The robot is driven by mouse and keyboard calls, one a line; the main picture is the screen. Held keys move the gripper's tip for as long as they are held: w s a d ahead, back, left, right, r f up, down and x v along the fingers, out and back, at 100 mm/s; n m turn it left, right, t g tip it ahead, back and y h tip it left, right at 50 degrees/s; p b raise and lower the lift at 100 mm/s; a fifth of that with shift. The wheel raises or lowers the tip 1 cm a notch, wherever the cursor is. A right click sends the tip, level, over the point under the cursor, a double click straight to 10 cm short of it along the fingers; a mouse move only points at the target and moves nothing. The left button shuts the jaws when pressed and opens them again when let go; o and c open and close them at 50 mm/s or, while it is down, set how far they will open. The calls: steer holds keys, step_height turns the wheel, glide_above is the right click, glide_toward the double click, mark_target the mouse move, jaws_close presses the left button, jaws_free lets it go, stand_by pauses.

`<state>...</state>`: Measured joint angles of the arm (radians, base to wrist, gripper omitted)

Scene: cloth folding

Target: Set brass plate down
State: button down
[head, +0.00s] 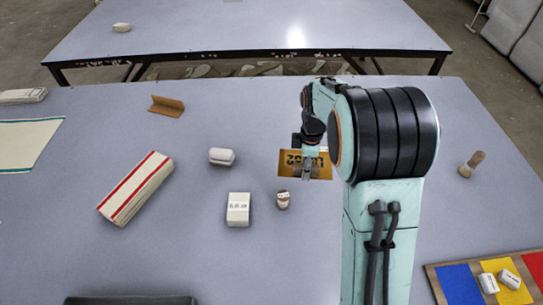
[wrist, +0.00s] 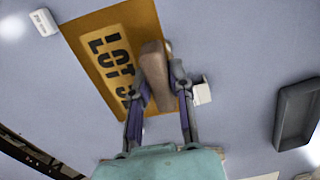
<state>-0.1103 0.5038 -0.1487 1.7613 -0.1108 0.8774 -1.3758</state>
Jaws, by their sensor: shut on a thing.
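The brass plate (head: 288,165) is a flat golden rectangle with dark stencil-like lettering, under my gripper right of the table's middle. My gripper also shows in the head view (head: 308,168). I cannot tell whether the plate touches the table.
A small labelled piece (head: 283,200) and a white box (head: 238,210) stand close by. A white block (head: 222,157) and a red-striped folded cloth (head: 137,188) lie left. A brush (head: 471,165) and coloured board (head: 457,285) are right. A dark tray (head: 130,300) is at the front.

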mark_target(283, 171)
steer(key=shift+n, duration=0.7)
steer(key=a+f, duration=0.2)
steer(key=a, duration=0.1)
steer(key=w+a+f, duration=0.1)
steer(key=a, duration=0.1)
steer(key=w+f, duration=0.3)
steer(key=w, duration=0.1)
steer(key=w+a+f, duration=0.1)
steer(key=w+f, duration=0.2)
steer(key=w, duration=0.1)
steer(key=w+a+f, duration=0.1)
steer(key=w+f, duration=0.1)
steer(key=w, duration=0.2)
steer(key=shift+w+f, duration=0.25)
steer(key=shift+f, duration=0.15)
steer(key=shift+w+f, duration=0.15)
steer(key=shift+f, duration=0.1)
steer(key=shift+w+f, duration=0.2)
steer(key=shift+f, duration=1.45)
steer(key=shift+f, duration=0.1)
steer(key=c, duration=1)
jaws_free()
steer(key=shift+f, duration=0.1)
